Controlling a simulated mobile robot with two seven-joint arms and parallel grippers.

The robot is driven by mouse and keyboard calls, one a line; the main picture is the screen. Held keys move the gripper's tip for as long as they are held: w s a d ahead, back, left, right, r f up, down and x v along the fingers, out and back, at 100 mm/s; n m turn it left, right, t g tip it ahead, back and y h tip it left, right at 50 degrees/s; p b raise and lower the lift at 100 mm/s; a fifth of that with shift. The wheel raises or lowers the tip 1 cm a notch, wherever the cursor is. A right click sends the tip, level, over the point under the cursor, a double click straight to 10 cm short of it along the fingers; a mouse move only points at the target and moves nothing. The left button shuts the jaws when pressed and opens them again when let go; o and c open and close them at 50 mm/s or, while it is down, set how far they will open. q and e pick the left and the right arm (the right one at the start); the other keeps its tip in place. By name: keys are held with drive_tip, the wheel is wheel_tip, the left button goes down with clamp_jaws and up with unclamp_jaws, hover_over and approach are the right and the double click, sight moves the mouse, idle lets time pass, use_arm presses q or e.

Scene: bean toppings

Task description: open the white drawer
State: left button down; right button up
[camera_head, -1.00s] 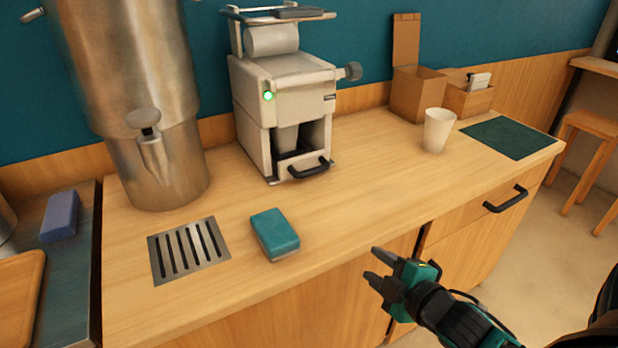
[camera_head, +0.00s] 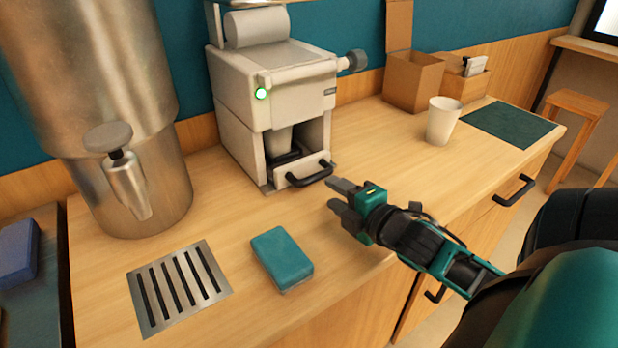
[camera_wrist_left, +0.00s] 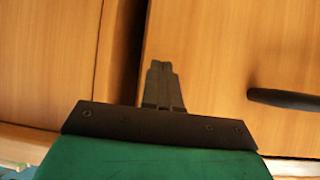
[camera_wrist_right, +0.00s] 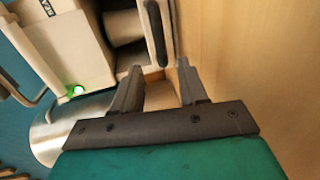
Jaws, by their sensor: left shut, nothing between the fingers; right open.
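The white machine (camera_head: 275,100) stands on the wooden counter with a green light on its front. Its white drawer (camera_head: 322,163) is low in the front opening and has a black bar handle (camera_head: 308,178); I cannot tell whether it stands out at all. My right gripper (camera_head: 334,195) is open and empty, just right of and in front of the handle, apart from it. In the right wrist view its fingers (camera_wrist_right: 157,78) point toward the machine's lower front. My left gripper (camera_wrist_left: 160,66) is shut and empty, in front of a wooden cabinet, outside the head view.
A teal sponge-like block (camera_head: 282,258) and a slotted metal grate (camera_head: 178,287) lie in front. A steel urn (camera_head: 105,110) stands left. A white cup (camera_head: 443,121) and cardboard box (camera_head: 414,83) stand right. A cabinet handle (camera_wrist_left: 284,98) shows in the left wrist view.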

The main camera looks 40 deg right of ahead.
sight(313, 181)
drive_tip(key=b+x, duration=0.1)
drive_tip(key=x, duration=0.8)
drive_tip(key=shift+w+f, duration=0.15)
drive_tip(key=shift+w, duration=0.1)
drive_tip(key=shift+c, duration=0.4)
clamp_jaws()
